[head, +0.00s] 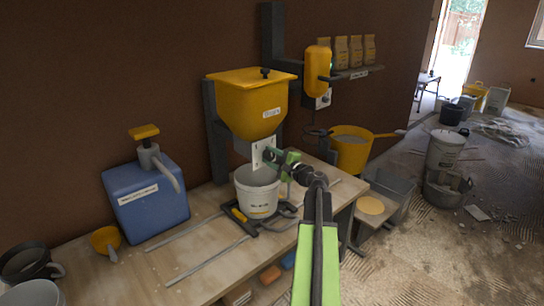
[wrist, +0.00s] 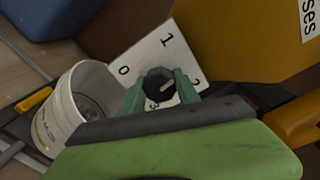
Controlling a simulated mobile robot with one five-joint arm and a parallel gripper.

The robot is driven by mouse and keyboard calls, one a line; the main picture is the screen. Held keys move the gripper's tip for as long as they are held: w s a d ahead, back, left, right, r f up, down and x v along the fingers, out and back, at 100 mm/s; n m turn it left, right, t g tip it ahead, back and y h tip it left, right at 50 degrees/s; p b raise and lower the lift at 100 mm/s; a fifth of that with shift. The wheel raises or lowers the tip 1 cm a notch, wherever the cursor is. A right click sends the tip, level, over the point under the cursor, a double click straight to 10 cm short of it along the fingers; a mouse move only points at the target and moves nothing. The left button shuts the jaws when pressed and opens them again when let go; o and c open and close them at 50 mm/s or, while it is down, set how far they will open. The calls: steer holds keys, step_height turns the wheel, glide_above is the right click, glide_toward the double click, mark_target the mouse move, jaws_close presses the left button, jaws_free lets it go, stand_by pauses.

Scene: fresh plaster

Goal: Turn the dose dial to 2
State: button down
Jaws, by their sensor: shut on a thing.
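The dose dial (wrist: 158,84) is a round black knob on a white plate (wrist: 146,56) marked 0, 1, 2 and 3. A pale pointer line on the knob points right and slightly up, towards the side of the 2; its exact setting is hard to tell. My gripper (wrist: 159,91) has its green fingers on either side of the knob, shut on it. In the head view my gripper (head: 275,158) meets the white plate (head: 262,151) below the yellow hopper (head: 250,104); the knob is hidden there.
A white bucket (head: 257,197) stands under the hopper on the bench, close below my gripper. A blue canister (head: 148,198) with a yellow-topped pump stands to the left. A yellow bucket (head: 351,155) and grey tub (head: 392,190) are to the right. The bench front has free room.

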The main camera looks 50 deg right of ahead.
steer(key=m, duration=0.5)
steer(key=shift+m, duration=0.3)
steer(key=shift+f+m, duration=0.1)
steer(key=shift+m, duration=2)
steer(key=c, duration=0.9)
jaws_free()
steer(key=s, duration=1.1)
steer(key=s+a, duration=0.1)
steer(key=s, duration=0.5)
steer(key=shift+s+a, duration=0.1)
steer(key=shift+s, duration=0.15)
